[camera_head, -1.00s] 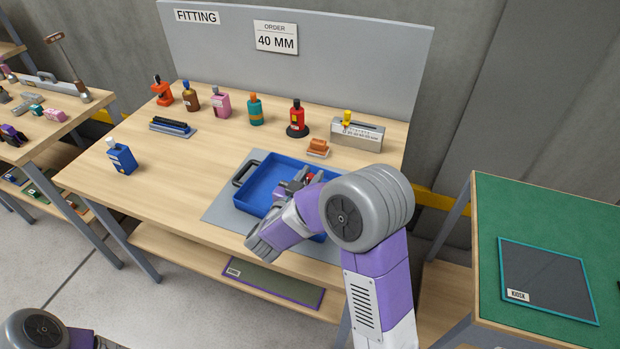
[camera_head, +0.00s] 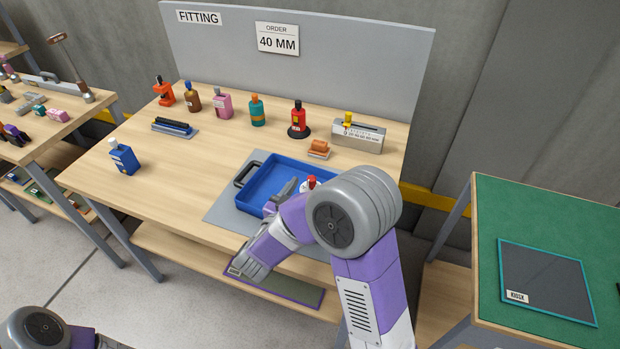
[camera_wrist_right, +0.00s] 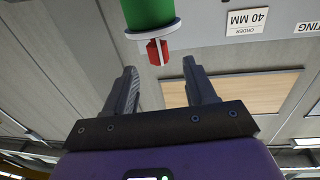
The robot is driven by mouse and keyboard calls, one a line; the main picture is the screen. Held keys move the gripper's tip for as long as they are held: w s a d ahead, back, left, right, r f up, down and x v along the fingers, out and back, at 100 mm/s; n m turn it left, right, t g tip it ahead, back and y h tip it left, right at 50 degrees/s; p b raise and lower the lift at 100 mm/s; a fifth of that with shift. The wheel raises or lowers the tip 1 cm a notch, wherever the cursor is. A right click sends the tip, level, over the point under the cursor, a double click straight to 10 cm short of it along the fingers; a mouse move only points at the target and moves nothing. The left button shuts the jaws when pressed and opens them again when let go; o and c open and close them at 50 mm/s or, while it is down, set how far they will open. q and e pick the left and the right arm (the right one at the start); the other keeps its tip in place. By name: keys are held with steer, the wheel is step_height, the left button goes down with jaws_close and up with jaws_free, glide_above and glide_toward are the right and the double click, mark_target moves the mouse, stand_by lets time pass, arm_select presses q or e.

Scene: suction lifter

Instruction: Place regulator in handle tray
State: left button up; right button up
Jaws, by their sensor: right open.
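The regulator, with a red knob on a white collar (camera_head: 311,183), stands in the right part of the blue handle tray (camera_head: 266,170). My right arm hides its lower part and the tray's near right side. My left gripper is out of view.
The tray lies on a grey mat (camera_head: 225,207) at the bench's front. The bench middle is clear.

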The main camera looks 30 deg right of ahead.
steer(key=v, duration=0.7)
steer(key=shift+p, duration=0.4)
steer(key=shift+s+a, duration=0.15)
